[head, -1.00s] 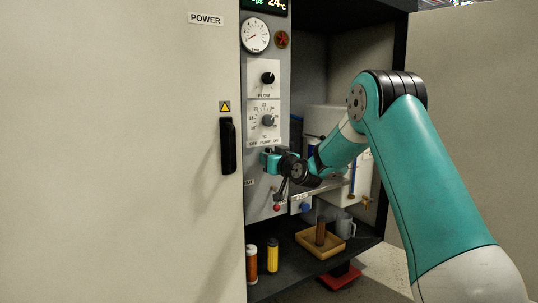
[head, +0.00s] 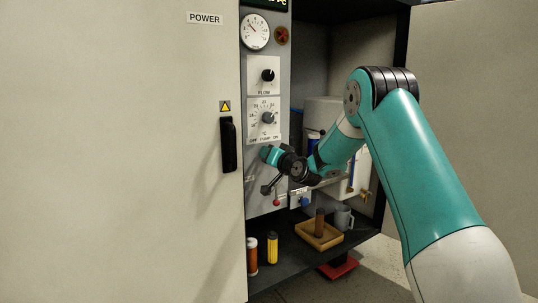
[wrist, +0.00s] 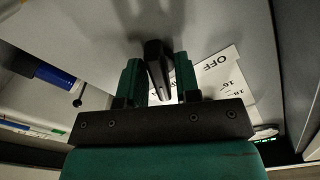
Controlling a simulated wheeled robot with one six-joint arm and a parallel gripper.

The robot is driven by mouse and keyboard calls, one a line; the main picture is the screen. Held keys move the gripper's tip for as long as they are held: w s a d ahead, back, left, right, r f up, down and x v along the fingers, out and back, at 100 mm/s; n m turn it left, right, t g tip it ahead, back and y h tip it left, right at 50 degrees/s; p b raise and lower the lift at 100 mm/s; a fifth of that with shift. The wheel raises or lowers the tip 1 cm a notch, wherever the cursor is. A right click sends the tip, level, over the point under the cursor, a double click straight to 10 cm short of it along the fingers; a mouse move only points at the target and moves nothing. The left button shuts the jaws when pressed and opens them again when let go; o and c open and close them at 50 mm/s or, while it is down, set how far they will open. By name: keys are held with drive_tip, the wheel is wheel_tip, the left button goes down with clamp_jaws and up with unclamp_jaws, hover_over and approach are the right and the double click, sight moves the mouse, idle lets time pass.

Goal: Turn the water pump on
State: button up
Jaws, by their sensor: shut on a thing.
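The "OFF PUMP ON" label (head: 265,139) is on the grey control panel below the temperature dial. My gripper (head: 268,154) is against the panel just under this label and tilted. In the wrist view, my gripper (wrist: 158,80) has its two teal fingers on either side of a dark pump switch handle (wrist: 155,58) and is shut on it. A white plate with "OFF" (wrist: 214,65) lies beside the right finger. In the head view my gripper hides the handle, so its on or off position cannot be told.
The flow knob (head: 267,75), temperature dial (head: 268,117) and round gauge (head: 255,31) sit above. A wooden tray (head: 320,242) and bottles stand on the shelf. A cabinet door (head: 120,150) closes off the left.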

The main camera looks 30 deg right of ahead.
drive_tip(key=o, duration=0.6)
drive_tip(key=shift+s, duration=0.15)
drive_tip(key=s+b, duration=0.2)
drive_tip(key=s, duration=1.5)
drive_tip(key=shift+s+d, duration=0.1)
